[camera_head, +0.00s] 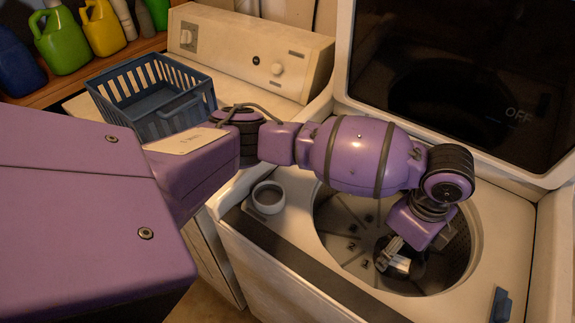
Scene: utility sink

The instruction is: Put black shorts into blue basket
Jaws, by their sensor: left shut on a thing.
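My left gripper (394,258) reaches down into the round drum of the open top-load washer. Its fingers are shut on the black shorts (416,266), a dark patch at the drum's lower middle, partly hidden by the gripper and wrist. How the cloth lies is hard to tell against the dark drum. The blue basket (122,78), with slotted sides, stands upright at the upper left on the neighbouring white machine; it looks empty. My right gripper is not in view.
The washer (290,250) has its dark lid (450,75) raised behind the drum. A grey-white cup (267,197) sits at its front left corner. A small blue item (501,305) is at lower right. Detergent bottles (62,42) line a wooden shelf at upper left.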

